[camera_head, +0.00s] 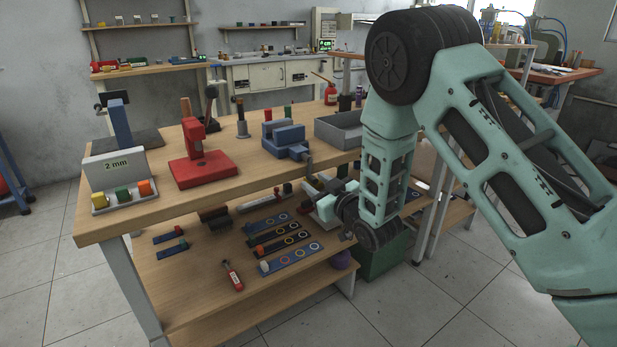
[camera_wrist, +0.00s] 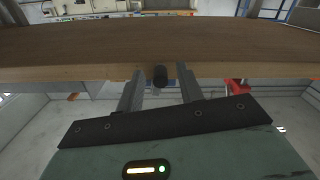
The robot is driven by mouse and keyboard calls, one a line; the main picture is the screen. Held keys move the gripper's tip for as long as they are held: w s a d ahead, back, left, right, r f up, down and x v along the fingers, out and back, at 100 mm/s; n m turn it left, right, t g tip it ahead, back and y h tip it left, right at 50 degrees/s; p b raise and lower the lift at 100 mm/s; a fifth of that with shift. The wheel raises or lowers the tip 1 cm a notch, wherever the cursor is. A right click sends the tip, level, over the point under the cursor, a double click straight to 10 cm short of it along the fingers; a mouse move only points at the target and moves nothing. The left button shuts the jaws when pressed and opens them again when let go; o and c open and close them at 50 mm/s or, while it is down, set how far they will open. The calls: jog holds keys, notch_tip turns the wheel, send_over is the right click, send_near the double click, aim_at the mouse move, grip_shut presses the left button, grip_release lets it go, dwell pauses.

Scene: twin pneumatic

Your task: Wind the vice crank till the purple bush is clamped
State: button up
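The blue vice (camera_head: 285,140) stands near the front edge of the workbench in the head view. Its crank (camera_head: 307,163) hangs at the bench edge. My gripper (camera_head: 311,182) is below and in front of the vice, at the end of the arm. In the wrist view my gripper (camera_wrist: 161,78) has its two grey fingers apart. A dark round knob (camera_wrist: 160,76), apparently the crank's handle, lies between them, with a gap on each side. I cannot make out the purple bush in the vice in either view.
The workbench (camera_head: 240,183) also carries a red press (camera_head: 203,165), a rack with coloured bushes (camera_head: 122,196) and a grey tray (camera_head: 340,130). The lower shelf (camera_head: 205,275) holds tools and ring boards. The bench edge (camera_wrist: 75,73) is close behind the fingers.

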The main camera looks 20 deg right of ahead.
jog(key=shift+w, duration=0.15)
grip_shut()
jog(key=shift+a+m+b, duration=0.35)
jog(key=shift+m+b, duration=0.2)
jog(key=shift+m, duration=0.55)
jog(key=shift+s+a+r+m, duration=0.15)
jog(key=shift+a+m, duration=0.1)
jog(key=shift+m, duration=0.3)
jog(key=shift+s+a+r+m, duration=0.15)
jog(key=shift+a+m, duration=0.05)
jog(key=shift+m, duration=0.35)
grip_release()
